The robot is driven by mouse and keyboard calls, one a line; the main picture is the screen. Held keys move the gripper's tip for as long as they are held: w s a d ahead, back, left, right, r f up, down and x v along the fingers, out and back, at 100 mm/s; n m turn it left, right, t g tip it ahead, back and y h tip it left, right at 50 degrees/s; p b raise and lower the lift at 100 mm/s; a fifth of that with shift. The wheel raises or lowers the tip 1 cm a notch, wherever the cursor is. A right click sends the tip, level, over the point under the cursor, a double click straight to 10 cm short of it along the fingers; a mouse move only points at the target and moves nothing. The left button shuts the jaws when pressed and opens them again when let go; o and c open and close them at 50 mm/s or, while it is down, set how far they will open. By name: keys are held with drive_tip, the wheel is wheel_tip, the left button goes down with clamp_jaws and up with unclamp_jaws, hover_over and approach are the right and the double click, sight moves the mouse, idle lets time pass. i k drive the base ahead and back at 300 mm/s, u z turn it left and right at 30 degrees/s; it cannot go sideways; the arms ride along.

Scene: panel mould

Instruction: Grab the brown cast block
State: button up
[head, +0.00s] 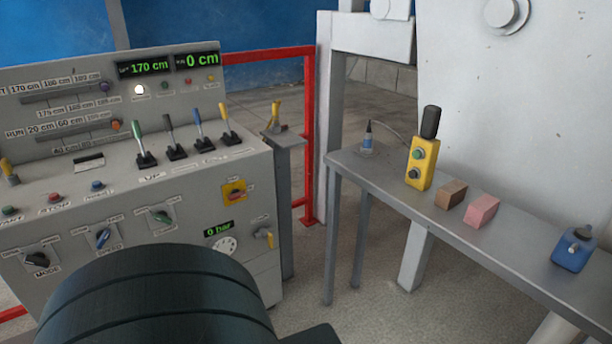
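The brown cast block (451,194) lies on the narrow grey metal bench (385,186) at the right in the head view. It sits between a yellow control box and a pink block (482,209), with a small gap to the pink one. Nothing covers it from this side. A dark rounded ribbed part of my own body fills the bottom left of the view. My gripper is not in view.
On the bench stand a small blue-capped bottle (367,138), the yellow control box (422,163) with a black top, and a blue device (573,249). A grey control console (180,190) stands left. A red rail (308,130) is behind. Floor between is clear.

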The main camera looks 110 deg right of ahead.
sight(449, 196)
drive_tip(key=z, duration=3.85)
drive_tip(key=i, duration=1.7)
drive_tip(key=z, duration=1.3)
